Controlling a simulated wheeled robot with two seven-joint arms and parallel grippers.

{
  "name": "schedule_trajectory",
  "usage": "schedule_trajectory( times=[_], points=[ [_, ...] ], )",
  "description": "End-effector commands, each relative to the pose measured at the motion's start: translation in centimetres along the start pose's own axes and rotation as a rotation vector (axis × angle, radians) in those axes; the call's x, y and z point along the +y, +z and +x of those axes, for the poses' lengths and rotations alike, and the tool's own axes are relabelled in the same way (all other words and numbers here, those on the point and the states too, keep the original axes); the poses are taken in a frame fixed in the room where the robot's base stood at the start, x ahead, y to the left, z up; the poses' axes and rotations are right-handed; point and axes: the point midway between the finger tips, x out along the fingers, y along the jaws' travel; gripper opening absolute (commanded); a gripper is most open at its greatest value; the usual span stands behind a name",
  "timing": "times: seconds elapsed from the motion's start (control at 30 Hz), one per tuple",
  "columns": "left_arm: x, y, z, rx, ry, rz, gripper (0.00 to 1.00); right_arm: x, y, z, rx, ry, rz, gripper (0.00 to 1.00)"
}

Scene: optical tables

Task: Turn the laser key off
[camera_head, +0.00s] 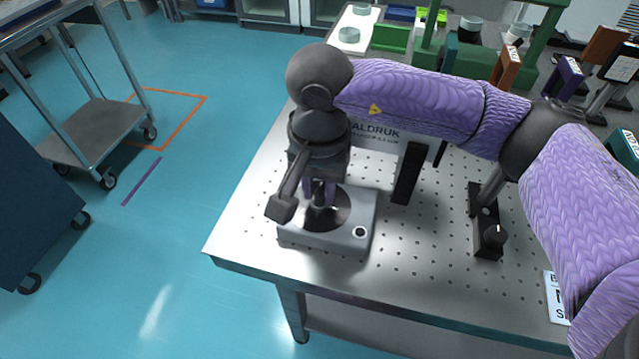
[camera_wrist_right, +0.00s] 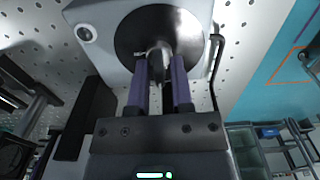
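The laser key (camera_head: 320,213) stands up from a dark round disc on top of a grey box (camera_head: 300,236) near the left front of the perforated table. It also shows in the right wrist view (camera_wrist_right: 159,48). My right gripper (camera_head: 319,196) points down over the box, its two purple fingers on either side of the key. The fingertips (camera_wrist_right: 161,72) are apart with the key between them; whether they press on it is unclear. A round white-ringed fitting (camera_head: 360,232) is on the box's corner. My left gripper is not in view.
A panel lettered "ALDRUK" (camera_head: 378,133) stands behind the box, partly hidden by my right arm. A black upright plate (camera_head: 408,174) and a black post mount with a knob (camera_head: 489,236) stand to the right. The table (camera_head: 245,225) is bare at the front left.

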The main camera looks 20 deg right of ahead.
Motion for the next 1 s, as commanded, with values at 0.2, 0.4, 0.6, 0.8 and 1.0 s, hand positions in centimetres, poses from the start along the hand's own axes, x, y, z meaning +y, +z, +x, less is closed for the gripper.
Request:
schedule_trajectory(
  times=[0.2, 0.4, 0.6, 0.8, 1.0],
  points=[
    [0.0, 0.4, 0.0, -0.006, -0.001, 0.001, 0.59, 0.0, 0.0, 0.1, -0.001, 0.002, 0.001, 0.48],
    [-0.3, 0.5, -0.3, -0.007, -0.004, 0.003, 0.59, 0.0, 0.0, -0.7, 0.001, 0.001, 0.001, 0.48],
    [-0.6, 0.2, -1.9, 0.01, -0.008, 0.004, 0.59, 0.0, 0.0, -5.9, 0.003, -0.001, 0.002, 0.48],
    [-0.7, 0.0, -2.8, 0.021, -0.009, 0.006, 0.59, 0.0, 0.0, -9.4, 0.001, 0.0, 0.001, 0.48],
    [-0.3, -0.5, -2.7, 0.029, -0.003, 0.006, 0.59, 0.0, 0.0, -9.9, -0.001, 0.001, 0.001, 0.48]
  ],
)
